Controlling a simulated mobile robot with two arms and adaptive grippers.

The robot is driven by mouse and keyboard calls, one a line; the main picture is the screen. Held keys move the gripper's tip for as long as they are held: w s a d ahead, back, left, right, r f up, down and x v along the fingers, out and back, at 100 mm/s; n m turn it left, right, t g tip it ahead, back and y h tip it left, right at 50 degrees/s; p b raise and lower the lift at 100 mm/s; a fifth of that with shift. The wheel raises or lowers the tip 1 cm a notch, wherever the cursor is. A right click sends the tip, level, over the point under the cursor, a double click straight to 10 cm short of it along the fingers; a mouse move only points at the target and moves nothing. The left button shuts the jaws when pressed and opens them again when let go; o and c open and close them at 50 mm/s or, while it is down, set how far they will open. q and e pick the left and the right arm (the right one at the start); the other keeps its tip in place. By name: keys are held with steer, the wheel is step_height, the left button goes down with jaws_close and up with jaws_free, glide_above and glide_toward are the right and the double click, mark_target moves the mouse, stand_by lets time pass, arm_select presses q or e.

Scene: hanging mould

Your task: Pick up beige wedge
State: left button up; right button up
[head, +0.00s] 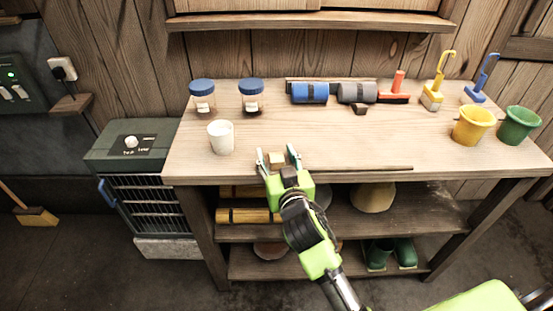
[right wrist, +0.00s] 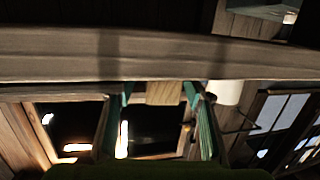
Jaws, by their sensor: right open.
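The beige wedge (head: 277,158) is a small pale wooden block near the front edge of the workbench top. It also shows in the right wrist view (right wrist: 163,93), between the two teal fingers. My right gripper (head: 276,154) is open, with one finger on each side of the wedge. A gap seems to remain on both sides; whether a finger touches it, I cannot tell. The gripper body hides part of the bench edge just in front of the wedge. My left gripper is not in view.
A white cup (head: 221,138) stands left of the wedge, with two blue-lidded jars (head: 202,97) behind. A thin dark stick (head: 365,168) lies along the front edge to the right. Blue (head: 310,93) and grey rolls lie at the back. The middle of the workbench (head: 330,138) is clear.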

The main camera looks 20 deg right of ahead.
mark_target(277, 155)
steer(key=c, duration=1.1)
steer(key=shift+r, duration=0.65)
step_height(277, 155, up, 2)
steer(key=shift+s+r, duration=0.1)
steer(key=shift+r, duration=0.1)
steer(key=shift+s+d+r+p, duration=1.05)
steer(key=shift+s+r, duration=0.5)
steer(key=shift+s, duration=0.5)
steer(key=shift+s+d+r+p, duration=0.95)
steer(key=shift+s+r, duration=0.65)
steer(key=shift+s, duration=0.45)
steer(key=shift+s+d+r+p, duration=1.05)
steer(key=shift+s+r, duration=0.5)
steer(key=shift+s, duration=0.5)
